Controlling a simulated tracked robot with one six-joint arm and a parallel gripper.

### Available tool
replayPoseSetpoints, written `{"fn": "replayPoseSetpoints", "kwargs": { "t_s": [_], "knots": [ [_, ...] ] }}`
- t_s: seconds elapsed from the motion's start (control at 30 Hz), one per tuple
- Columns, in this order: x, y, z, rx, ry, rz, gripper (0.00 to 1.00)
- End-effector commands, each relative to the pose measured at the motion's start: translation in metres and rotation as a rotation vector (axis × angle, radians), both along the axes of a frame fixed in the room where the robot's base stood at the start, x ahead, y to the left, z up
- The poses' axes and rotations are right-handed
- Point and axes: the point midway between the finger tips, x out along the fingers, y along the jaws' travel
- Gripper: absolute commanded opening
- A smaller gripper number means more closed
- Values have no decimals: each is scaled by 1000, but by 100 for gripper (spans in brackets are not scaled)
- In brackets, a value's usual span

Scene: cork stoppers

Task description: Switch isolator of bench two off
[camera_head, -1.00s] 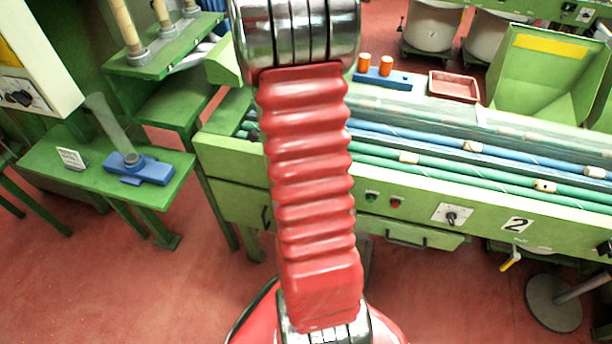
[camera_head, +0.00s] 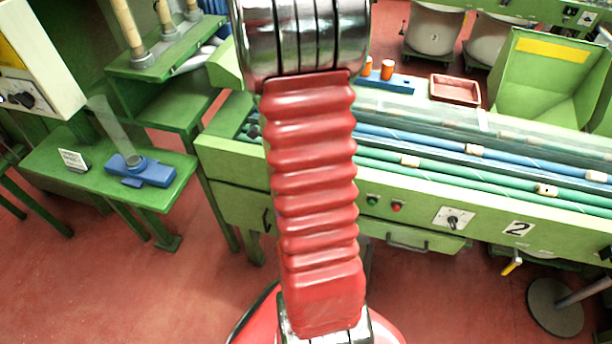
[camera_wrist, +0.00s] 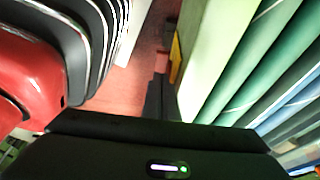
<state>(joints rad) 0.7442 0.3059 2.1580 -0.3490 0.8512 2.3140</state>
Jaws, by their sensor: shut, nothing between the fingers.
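The bench with the number 2 plate (camera_head: 518,228) is green and runs across the right half of the head view. On its front panel, left of the number, is a white square plate with a black rotary knob, apparently the isolator (camera_head: 453,219). The knob's marking is too small to read. My gripper (camera_wrist: 158,92) shows in the wrist view as narrow dark fingers, shut and empty, beside the bench's green edge. In the head view my red arm hides part of the bench, and the gripper is out of sight. I cannot make out the isolator in the wrist view.
Green and red buttons (camera_head: 385,204) sit left of the isolator, above a drawer handle (camera_head: 407,246). A yellow-handled lever (camera_head: 512,263) hangs below the panel. A round stand base (camera_head: 555,308) is on the red floor at right. A small green table (camera_head: 60,150) stands at left.

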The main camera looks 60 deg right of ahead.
Motion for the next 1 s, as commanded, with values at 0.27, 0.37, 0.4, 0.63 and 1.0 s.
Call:
{"fn": "replayPoseSetpoints", "kwargs": {
  "t_s": [0.27, 0.37, 0.4, 0.63, 1.0],
  "knots": [
    [3, 0, 33, -3, -3, 1, 0],
    [14, 4, 38, -1, 0, 3, 0],
    [20, 6, 39, -1, 0, 3, 0],
    [55, 18, 48, -1, -1, 3, 0],
    [93, 32, 58, 1, 0, 2, 0]
  ]
}}
